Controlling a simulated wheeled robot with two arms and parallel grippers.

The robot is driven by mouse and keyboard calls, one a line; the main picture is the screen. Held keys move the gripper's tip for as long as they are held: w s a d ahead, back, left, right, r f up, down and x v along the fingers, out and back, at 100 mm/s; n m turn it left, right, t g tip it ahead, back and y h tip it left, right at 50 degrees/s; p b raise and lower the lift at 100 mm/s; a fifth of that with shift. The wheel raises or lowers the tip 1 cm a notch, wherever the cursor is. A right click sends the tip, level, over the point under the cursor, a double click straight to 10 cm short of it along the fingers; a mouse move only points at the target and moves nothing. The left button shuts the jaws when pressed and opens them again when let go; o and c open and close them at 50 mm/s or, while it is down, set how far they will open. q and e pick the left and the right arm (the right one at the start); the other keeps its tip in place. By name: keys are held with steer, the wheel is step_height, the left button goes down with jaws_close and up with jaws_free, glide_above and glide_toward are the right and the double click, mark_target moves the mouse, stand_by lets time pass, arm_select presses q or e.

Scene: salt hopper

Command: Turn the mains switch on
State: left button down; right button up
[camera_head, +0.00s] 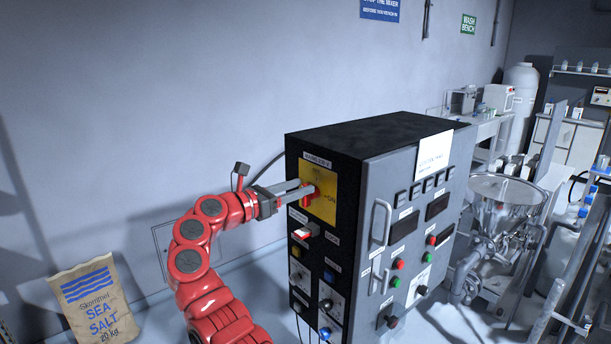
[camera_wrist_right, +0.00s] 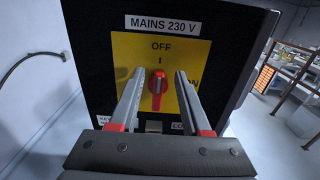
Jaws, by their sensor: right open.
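The mains switch is a red rotary knob (camera_wrist_right: 157,90) on a yellow plate (camera_wrist_right: 128,48) under a "MAINS 230 V" label. Its white mark points up towards OFF; the ON mark at the right is partly hidden by a finger. My right gripper (camera_wrist_right: 160,76) is open, with one finger on each side of the knob and a visible gap to each. In the head view the right gripper (camera_head: 306,188) reaches the yellow plate (camera_head: 324,206) on the dark side of the control cabinet. I cannot tell how deep the fingertips sit around the knob. My left gripper is not in view.
Below the plate are a key switch (camera_head: 304,233) and more knobs on the cabinet (camera_head: 378,130). A sea salt sack (camera_head: 92,304) stands at the lower left. A steel hopper (camera_head: 507,200) stands right of the cabinet. A cable runs along the wall behind.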

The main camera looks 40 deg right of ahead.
steer(key=shift+w+d+p, duration=0.15)
steer(key=shift+d+p, duration=0.2)
steer(key=shift+d, duration=0.95)
jaws_close()
